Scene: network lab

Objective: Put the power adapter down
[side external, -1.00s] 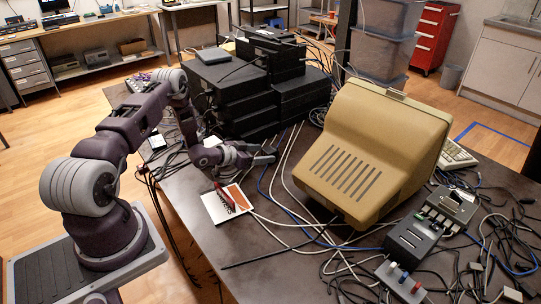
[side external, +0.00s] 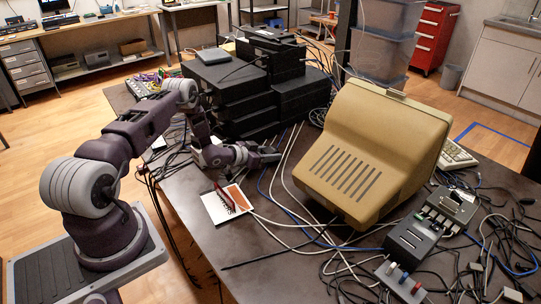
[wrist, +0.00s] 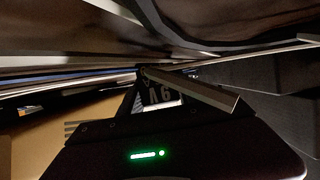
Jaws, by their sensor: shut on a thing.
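My gripper (side external: 266,155) is low over the dark table, between the stacked black boxes and the beige monitor. It is shut on a small dark thing (side external: 271,157) at its tips, which I take to be the power adapter. The adapter is small and dark against the table, so I cannot tell whether it touches the top. In the wrist view my gripper (wrist: 160,94) shows its dark body with a green light, and the adapter's outline is too dark to make out.
The black boxes (side external: 235,100) stand behind my gripper and the beige monitor (side external: 375,150) to its right. A white booklet (side external: 226,204) lies in front. White and blue cables (side external: 285,178) run across the table close by. Bare table shows at the front (side external: 240,245).

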